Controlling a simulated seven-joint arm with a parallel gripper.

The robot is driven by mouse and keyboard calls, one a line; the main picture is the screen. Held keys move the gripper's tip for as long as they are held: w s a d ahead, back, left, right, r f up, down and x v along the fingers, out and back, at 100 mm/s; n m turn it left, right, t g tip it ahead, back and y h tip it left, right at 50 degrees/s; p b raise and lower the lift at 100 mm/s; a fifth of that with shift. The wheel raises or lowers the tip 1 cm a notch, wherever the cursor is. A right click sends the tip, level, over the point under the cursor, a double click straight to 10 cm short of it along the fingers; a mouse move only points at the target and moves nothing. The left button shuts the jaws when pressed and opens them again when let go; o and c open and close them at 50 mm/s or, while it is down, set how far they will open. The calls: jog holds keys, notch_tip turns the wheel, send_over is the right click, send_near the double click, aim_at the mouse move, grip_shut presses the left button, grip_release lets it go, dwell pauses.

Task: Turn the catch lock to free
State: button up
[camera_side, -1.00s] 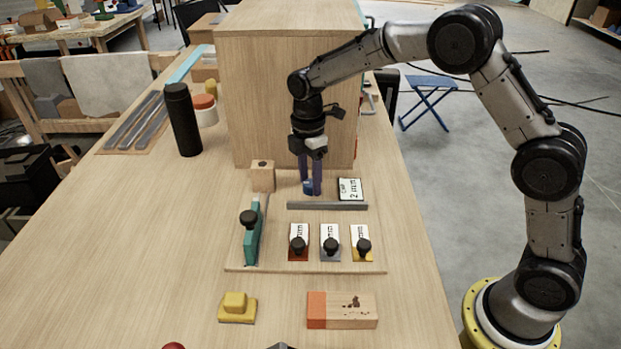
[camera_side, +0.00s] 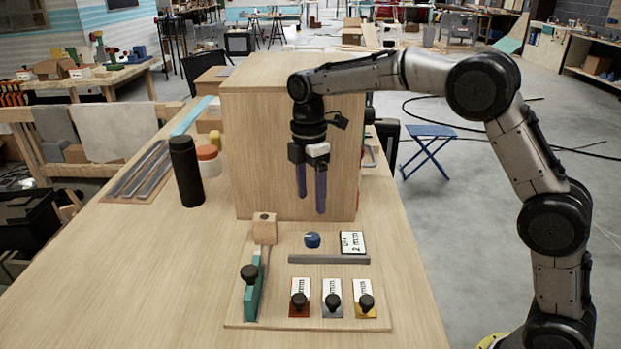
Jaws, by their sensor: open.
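A small blue knob (camera_side: 312,240), which may be the catch lock, sits on the light wooden board (camera_side: 276,290) near its back edge. Which way it is turned is too small to tell. My gripper (camera_side: 311,203) hangs above the knob with its two blue-purple fingers apart and pointing down. Nothing is between the fingers, and they are clear of the knob. A white card reading "2 mm" (camera_side: 353,242) stands right of the knob, behind a grey bar (camera_side: 329,259).
A teal lever with a black knob (camera_side: 251,284) and a wooden block (camera_side: 264,228) are at the board's left. Three labelled plates with black knobs (camera_side: 332,299) are in front. A tall wooden box (camera_side: 250,150) stands close behind.

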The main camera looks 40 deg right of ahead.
jog(key=shift+w+r, duration=0.1)
jog(key=shift+r, duration=1.75)
jog(key=s+d+r+m+t, duration=0.2)
jog(key=s+r, duration=0.4)
jog(key=s, duration=0.3)
jog(key=s+d+r+m+t, duration=0.2)
jog(key=s+r, duration=0.4)
jog(key=s, duration=0.2)
jog(key=s+f+m+t, duration=0.2)
jog(key=s+f+m, duration=0.9)
jog(key=s, duration=0.3)
jog(key=shift+d+f+m, duration=0.3)
jog(key=shift+d+m, duration=0.1)
jog(key=shift+m, duration=0.1)
